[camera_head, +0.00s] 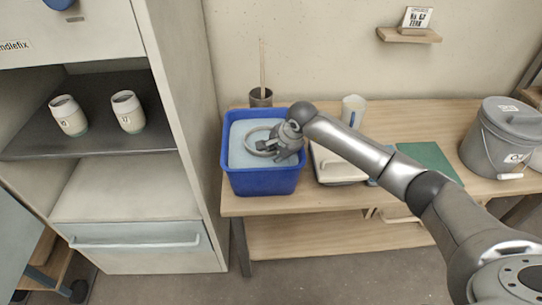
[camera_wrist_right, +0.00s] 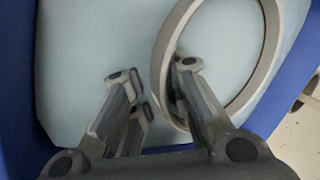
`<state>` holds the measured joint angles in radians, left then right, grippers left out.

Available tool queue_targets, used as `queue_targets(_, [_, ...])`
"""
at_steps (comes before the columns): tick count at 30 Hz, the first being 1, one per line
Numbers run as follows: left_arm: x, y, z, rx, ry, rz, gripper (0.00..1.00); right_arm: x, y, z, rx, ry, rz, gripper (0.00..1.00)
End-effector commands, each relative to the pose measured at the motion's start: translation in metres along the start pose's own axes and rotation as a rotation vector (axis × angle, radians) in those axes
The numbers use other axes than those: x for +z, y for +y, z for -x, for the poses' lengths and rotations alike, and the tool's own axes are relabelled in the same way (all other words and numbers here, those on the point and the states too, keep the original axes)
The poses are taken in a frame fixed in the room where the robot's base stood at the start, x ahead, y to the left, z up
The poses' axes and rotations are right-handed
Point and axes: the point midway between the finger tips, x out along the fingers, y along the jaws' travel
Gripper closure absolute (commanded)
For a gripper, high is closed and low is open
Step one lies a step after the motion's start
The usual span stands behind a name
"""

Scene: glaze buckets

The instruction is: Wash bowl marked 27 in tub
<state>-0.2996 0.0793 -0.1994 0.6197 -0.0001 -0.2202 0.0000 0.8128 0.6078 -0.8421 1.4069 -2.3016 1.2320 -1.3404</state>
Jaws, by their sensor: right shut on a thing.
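The blue tub (camera_head: 264,182) stands at the left end of the wooden table and holds pale blue water (camera_head: 240,158). A grey-beige bowl (camera_head: 250,135) sits in the tub with its rim showing at the water. Its rim (camera_wrist_right: 268,40) is a large ring in the right wrist view, with the water's colour inside it. No number is readable on it. My right gripper (camera_head: 268,147) reaches into the tub from the right and is shut on the bowl's rim. Its fingers (camera_wrist_right: 158,92) lie at the rim's left side in the wrist view. My left gripper is out of view.
Right of the tub are a pale lidded box (camera_head: 335,165), a white cup (camera_head: 353,110) and a green mat (camera_head: 430,160). A grey lidded bucket (camera_head: 495,140) stands farther right. A dark pot (camera_head: 261,97) with a stick is behind the tub. Two cups (camera_head: 128,112) stand on the left shelf.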

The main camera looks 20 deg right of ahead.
Motion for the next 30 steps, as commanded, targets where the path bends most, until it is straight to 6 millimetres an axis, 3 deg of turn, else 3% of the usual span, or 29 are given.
queue_targets(8, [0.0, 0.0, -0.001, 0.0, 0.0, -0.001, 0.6, -0.004, 0.0, 0.002, -0.004, -0.001, 0.001, 1.0])
queue_targets(22, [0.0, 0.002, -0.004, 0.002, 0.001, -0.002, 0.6, 0.017, -0.006, -0.002, -0.003, -0.001, 0.002, 1.0])
queue_targets(30, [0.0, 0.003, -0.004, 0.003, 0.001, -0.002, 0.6, 0.017, -0.006, -0.002, -0.003, 0.0, 0.0, 1.0])
